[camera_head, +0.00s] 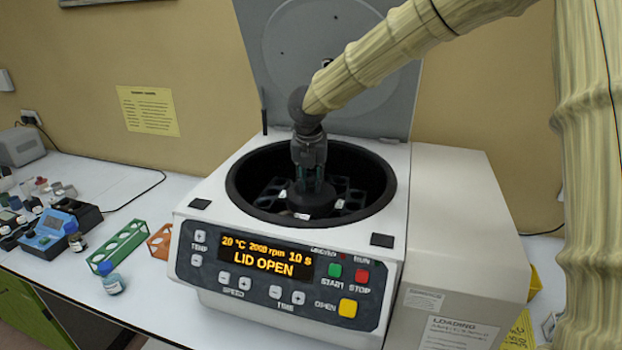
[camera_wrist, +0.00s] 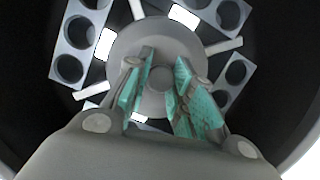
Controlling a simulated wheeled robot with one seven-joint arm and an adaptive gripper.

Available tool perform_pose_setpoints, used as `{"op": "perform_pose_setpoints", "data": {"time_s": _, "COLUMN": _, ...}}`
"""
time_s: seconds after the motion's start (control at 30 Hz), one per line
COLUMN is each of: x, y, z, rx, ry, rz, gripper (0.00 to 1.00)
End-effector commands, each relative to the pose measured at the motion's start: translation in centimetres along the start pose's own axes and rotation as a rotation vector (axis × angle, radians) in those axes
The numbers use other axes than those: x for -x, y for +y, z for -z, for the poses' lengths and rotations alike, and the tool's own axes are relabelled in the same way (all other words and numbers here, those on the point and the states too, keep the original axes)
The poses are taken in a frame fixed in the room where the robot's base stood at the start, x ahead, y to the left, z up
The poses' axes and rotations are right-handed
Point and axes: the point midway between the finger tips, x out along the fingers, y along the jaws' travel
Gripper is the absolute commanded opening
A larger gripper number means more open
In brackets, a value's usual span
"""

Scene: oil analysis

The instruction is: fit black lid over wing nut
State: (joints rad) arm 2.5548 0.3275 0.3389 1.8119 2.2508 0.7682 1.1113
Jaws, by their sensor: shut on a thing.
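My gripper (camera_head: 310,182) points down into the open centrifuge bowl, over the middle of the rotor. In the wrist view its teal-padded fingers (camera_wrist: 163,76) are closed around the raised centre of a round lid (camera_wrist: 162,32). The lid looks grey there and dark in the head view (camera_head: 302,202). It lies level over the rotor's centre in the wrist view. The wing nut is not visible; the lid and gripper cover the middle. I cannot tell whether the lid rests on the rotor or hangs just above it.
The centrifuge (camera_head: 290,235) has its hinged cover (camera_head: 280,60) raised behind my arm, and its display reads LID OPEN. Rotor buckets with round holes (camera_wrist: 75,40) surround the lid inside the dark bowl wall. A green rack (camera_head: 118,245) and small bottles (camera_head: 112,284) stand left on the bench.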

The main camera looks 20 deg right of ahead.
Motion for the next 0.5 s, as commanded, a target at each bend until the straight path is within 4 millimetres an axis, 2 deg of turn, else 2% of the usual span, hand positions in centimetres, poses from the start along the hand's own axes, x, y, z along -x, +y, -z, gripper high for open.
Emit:
{"op": "perform_pose_setpoints", "data": {"time_s": 0.27, "x": -0.01, "y": -0.01, "z": -0.01, "rx": 0.0, "ry": 0.0, "rz": 0.0, "gripper": 0.0}}
{"op": "perform_pose_setpoints", "data": {"time_s": 0.3, "x": -0.01, "y": -0.02, "z": -0.01, "rx": 0.0, "ry": 0.0, "rz": 0.0, "gripper": 0.29}}
{"op": "perform_pose_setpoints", "data": {"time_s": 0.4, "x": -0.01, "y": -0.02, "z": -0.01, "rx": 0.0, "ry": 0.0, "rz": 0.0, "gripper": 0.47}}
{"op": "perform_pose_setpoints", "data": {"time_s": 0.5, "x": -0.02, "y": -0.02, "z": -0.01, "rx": 0.0, "ry": 0.0, "rz": 0.0, "gripper": 0.49}}
